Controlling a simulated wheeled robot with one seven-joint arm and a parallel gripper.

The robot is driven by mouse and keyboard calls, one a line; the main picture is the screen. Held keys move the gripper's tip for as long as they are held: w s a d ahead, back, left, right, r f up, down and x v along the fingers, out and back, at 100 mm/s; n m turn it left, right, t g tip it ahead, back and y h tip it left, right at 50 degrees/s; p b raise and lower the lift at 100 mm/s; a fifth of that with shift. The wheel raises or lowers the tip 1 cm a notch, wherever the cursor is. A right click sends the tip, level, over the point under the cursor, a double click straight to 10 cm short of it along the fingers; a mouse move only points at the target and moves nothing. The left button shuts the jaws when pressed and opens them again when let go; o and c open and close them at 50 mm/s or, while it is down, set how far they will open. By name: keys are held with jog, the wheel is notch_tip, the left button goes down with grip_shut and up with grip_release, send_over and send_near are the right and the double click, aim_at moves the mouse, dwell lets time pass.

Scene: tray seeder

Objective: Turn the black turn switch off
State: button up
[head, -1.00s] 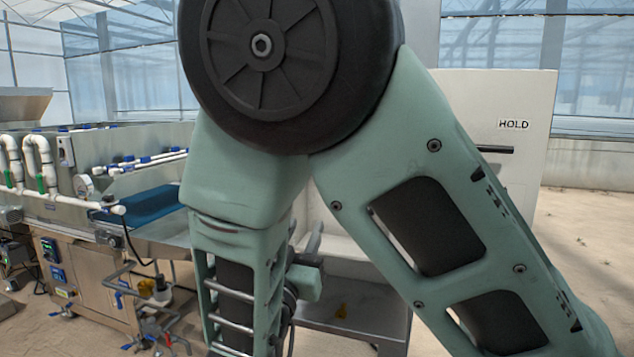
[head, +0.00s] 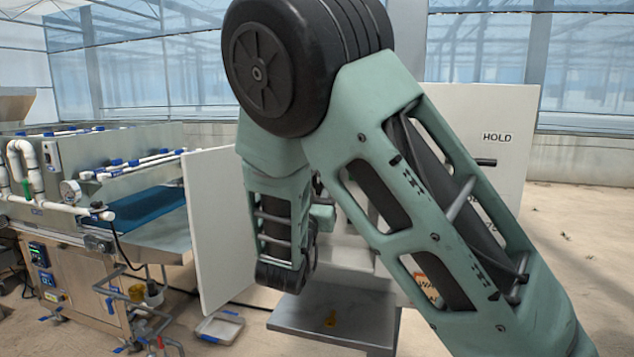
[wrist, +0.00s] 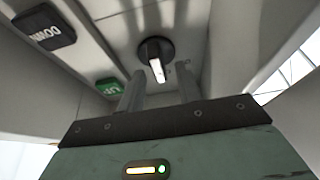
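The black turn switch (wrist: 156,50) shows in the wrist view as a round black knob with a pale grip bar, set in a light grey panel. The bar points nearly along the picture's vertical, slightly tilted. My gripper (wrist: 160,72) is open, with its two grey fingers apart and nothing between them that I can see held. The fingertips point toward the switch, one on each side of it in the picture; I cannot tell whether they touch it. In the head view my arm hides the switch and most of the gripper.
White door panels stand at left (head: 215,230) and right, the right one marked HOLD (head: 497,137). A steel wash machine (head: 85,275) stands left.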

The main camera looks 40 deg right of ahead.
jog(key=shift+w+d+r, duration=0.1)
jog(key=shift+w+d, duration=0.05)
jog(key=shift+d, duration=0.05)
grip_shut()
